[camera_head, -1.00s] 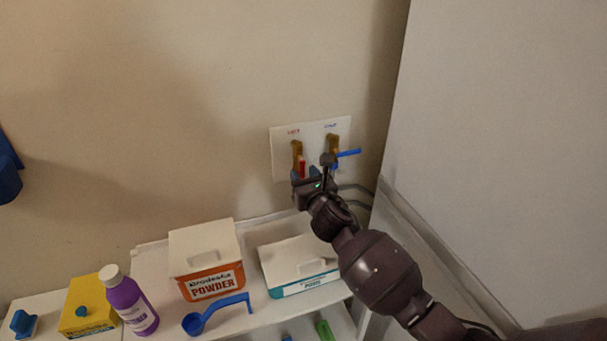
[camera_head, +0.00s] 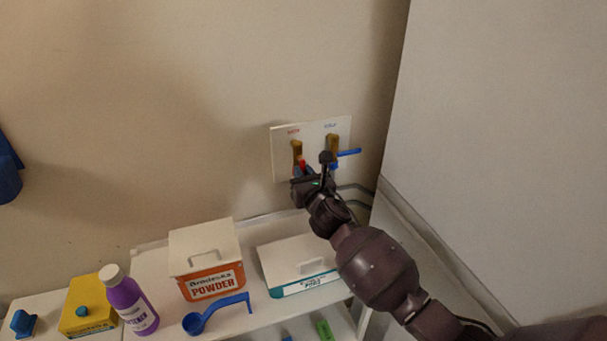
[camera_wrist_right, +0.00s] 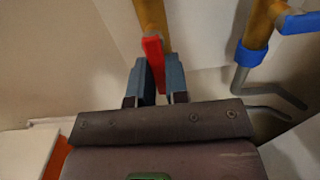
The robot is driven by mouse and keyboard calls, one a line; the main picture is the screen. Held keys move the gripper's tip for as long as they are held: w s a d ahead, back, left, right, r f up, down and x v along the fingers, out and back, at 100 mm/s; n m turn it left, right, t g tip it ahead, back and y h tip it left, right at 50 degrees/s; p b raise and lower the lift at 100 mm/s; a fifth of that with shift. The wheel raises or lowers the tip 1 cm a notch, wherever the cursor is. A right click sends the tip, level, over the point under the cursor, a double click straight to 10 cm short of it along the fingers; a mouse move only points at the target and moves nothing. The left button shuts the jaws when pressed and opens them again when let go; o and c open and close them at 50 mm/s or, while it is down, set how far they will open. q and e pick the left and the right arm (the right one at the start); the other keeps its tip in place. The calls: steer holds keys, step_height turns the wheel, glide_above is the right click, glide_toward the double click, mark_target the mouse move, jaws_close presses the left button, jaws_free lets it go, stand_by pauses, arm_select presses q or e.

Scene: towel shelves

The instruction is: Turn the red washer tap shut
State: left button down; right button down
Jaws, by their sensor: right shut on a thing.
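The red washer tap (camera_head: 302,164) is on the white wall plate (camera_head: 283,137), on a brass pipe under a red label. In the right wrist view its red lever (camera_wrist_right: 154,58) hangs down, slightly tilted, with its lower end between my fingers. My right gripper (camera_wrist_right: 160,80) is shut on this lever; in the head view the gripper (camera_head: 305,176) covers its lower part. The blue tap (camera_head: 348,152) beside it has its lever pointing sideways to the right. My left gripper is not in view.
A powder box (camera_head: 205,260), a white-lidded box (camera_head: 300,262), a blue scoop (camera_head: 215,312), a purple bottle (camera_head: 130,302) and a yellow box (camera_head: 88,305) stand on the shelf below. A large pale panel (camera_head: 500,150) stands close on the right.

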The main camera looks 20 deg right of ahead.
steer(key=shift+a+r+m+p, duration=0.2)
steer(key=shift+a+r+m, duration=0.3)
steer(key=shift+m, duration=2.45)
steer(key=shift+a+r+m+p, duration=0.25)
steer(key=shift+a+r+m, duration=0.3)
steer(key=shift+m, duration=2.35)
steer(key=shift+a+r+m+p, duration=0.2)
steer(key=shift+a+r+m, duration=0.3)
steer(key=shift+m, duration=2.45)
steer(key=c, duration=1.1)
jaws_free()
steer(key=shift+d, duration=0.1)
steer(key=shift+s, duration=0.15)
steer(key=s+b, duration=0.1)
steer(key=s, duration=0.9)
steer(key=shift+s+d, duration=0.15)
steer(key=shift+s, duration=0.2)
